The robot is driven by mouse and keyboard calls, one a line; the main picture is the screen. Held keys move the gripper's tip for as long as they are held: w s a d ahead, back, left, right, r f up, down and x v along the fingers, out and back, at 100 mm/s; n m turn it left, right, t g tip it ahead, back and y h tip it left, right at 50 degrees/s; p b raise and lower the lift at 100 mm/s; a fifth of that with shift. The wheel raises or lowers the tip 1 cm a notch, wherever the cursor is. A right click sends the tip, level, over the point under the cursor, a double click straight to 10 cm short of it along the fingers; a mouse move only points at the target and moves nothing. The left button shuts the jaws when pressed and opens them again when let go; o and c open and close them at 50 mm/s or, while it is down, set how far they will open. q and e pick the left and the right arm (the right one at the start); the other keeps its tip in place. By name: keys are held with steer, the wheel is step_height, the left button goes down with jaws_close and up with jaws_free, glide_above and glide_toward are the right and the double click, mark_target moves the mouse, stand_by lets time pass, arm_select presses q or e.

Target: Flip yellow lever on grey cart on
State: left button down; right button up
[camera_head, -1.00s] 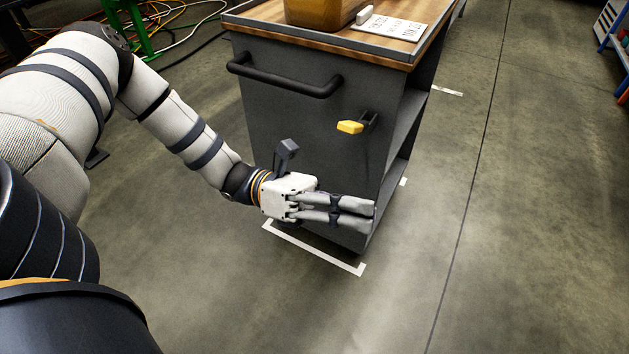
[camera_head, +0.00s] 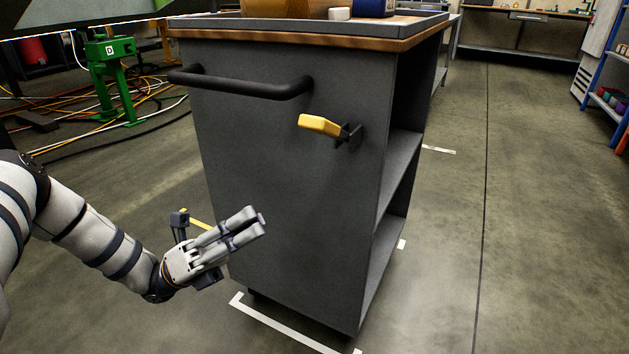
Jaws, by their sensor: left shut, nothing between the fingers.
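The grey cart (camera_head: 275,205) stands in front of me with a wooden top. The yellow lever (camera_head: 319,125) is on the cart's near side, right of and below the black handle. It sticks out to the left from a dark bracket (camera_head: 348,136), roughly level. My left gripper (camera_head: 254,220) is at the lower left of the cart's near side, well below and left of the lever, and apart from it. Its fingers are together, pointing right and slightly up, with nothing between them. My right gripper is not in view.
A black bar handle (camera_head: 240,85) juts from the cart left of the lever. White tape marks (camera_head: 285,327) lie on the floor by the cart. A green stand (camera_head: 112,75) and loose cables (camera_head: 75,115) are at the back left. The floor to the right is open.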

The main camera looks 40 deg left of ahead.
arm_select(q)
steer(key=shift+r, duration=0.15)
steer(key=p, duration=0.3)
glide_toward(332, 131)
steer(key=shift+w+d+r, duration=1)
steer(key=shift+w+d, duration=0.55)
steer(key=shift+d, duration=0.4)
